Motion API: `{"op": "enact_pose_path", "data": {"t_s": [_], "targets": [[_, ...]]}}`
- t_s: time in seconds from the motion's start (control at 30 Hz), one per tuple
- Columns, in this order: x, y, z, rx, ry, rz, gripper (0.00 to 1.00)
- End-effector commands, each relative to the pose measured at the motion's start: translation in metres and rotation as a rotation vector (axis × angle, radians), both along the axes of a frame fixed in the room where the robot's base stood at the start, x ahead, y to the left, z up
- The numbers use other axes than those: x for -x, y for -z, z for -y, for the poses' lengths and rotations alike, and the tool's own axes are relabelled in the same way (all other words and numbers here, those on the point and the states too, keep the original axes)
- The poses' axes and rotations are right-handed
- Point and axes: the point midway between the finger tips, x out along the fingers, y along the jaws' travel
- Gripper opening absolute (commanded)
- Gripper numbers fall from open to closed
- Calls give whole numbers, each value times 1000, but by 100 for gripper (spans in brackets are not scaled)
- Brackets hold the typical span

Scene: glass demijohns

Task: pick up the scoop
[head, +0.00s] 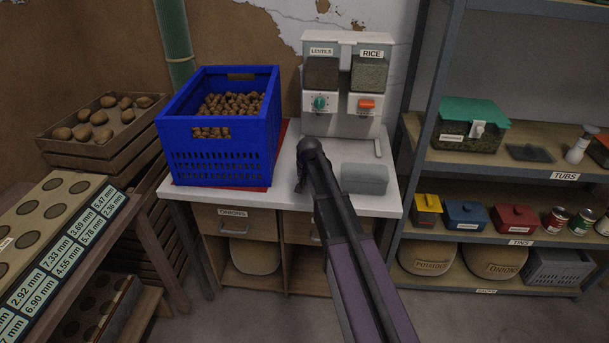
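I cannot make out a scoop for certain in the head view. My arm reaches from the bottom of the picture over the white-topped table (285,180). The arm hides part of the tabletop there. Whether the fingers are open, shut or holding something cannot be seen.
A blue crate (205,160) of nuts stands left on the table. Shelves (480,165) with tubs and tins stand further right.

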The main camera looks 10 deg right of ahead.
Motion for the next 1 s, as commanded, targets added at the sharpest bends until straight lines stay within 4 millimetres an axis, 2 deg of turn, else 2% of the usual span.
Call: {"op": "enact_pose_path", "data": {"t_s": [0.27,0.47,1.0], "targets": [[0,-6,0,0,0,0,0],[0,-18,0,0,0,0,0],[0,-74,0,0,-1,0,0]]}}
